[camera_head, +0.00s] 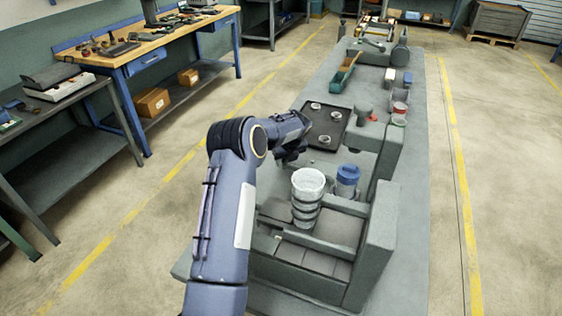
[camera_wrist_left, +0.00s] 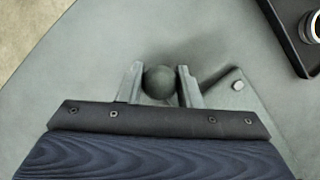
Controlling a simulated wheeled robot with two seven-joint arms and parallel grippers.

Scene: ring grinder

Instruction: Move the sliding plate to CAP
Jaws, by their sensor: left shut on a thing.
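My left arm reaches in from the lower left, and its gripper (camera_head: 289,156) is low over the grey bench, beside the grey machine (camera_head: 378,240). In the left wrist view, the fingers of this gripper (camera_wrist_left: 161,84) are closed on both sides of a dark round knob (camera_wrist_left: 159,80). The knob's link to the sliding plate is hidden. In the head view the knob is hidden by the wrist, and I cannot clearly make out the sliding plate or a CAP mark. My right gripper is not in view.
A black tray (camera_head: 308,139) with several rings lies just beyond the gripper. A stack of clear cups (camera_head: 307,196) and a blue-lidded container (camera_head: 347,178) stand on the machine side. A green bin (camera_head: 338,80) is farther back. A small grey block (camera_wrist_left: 237,85) sits right of the fingers.

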